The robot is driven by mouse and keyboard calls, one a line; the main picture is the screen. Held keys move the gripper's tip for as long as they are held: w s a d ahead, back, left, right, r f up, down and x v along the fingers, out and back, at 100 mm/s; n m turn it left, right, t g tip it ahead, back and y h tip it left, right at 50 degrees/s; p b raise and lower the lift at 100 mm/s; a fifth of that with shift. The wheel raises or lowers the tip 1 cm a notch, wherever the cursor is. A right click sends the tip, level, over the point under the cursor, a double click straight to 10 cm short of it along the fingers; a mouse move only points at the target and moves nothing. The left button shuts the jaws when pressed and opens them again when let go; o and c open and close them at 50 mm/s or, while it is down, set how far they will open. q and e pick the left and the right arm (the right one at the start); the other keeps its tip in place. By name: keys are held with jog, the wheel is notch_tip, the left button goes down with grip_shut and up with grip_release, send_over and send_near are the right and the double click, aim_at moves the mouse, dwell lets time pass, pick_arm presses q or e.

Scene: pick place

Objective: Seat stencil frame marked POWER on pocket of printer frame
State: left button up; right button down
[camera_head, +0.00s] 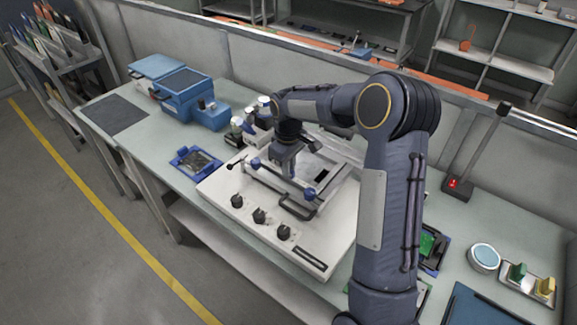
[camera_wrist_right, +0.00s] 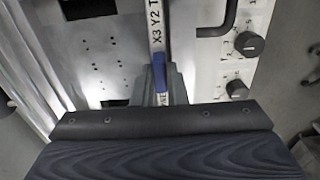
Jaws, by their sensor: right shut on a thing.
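The white printer (camera_head: 225,205) stands on the bench, with black knobs on its front and a metal frame with blue end parts on top. My right gripper (camera_head: 283,172) reaches down over it. In the right wrist view, my right gripper (camera_wrist_right: 160,88) is shut on a light bar of the stencil frame (camera_wrist_right: 157,35), next to a blue part (camera_wrist_right: 159,72). My arm and gripper hide part of the frame and pocket; I cannot tell whether the frame is seated. My left gripper is not in view.
A blue tray (camera_head: 184,163) lies left of the printer, with blue boxes (camera_head: 183,90) behind it. A green circuit board (camera_head: 428,243), a round white-topped tin (camera_head: 484,257) and a small tray (camera_head: 530,289) are at the right. A dark mat (camera_head: 113,114) lies at the left end.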

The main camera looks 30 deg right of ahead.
jog(key=c, duration=1.4)
grip_release()
jog(key=c, duration=0.3)
jog(key=shift+c, duration=0.2)
jog(key=shift+r+p, duration=2.7)
jog(key=shift+r, duration=0.9)
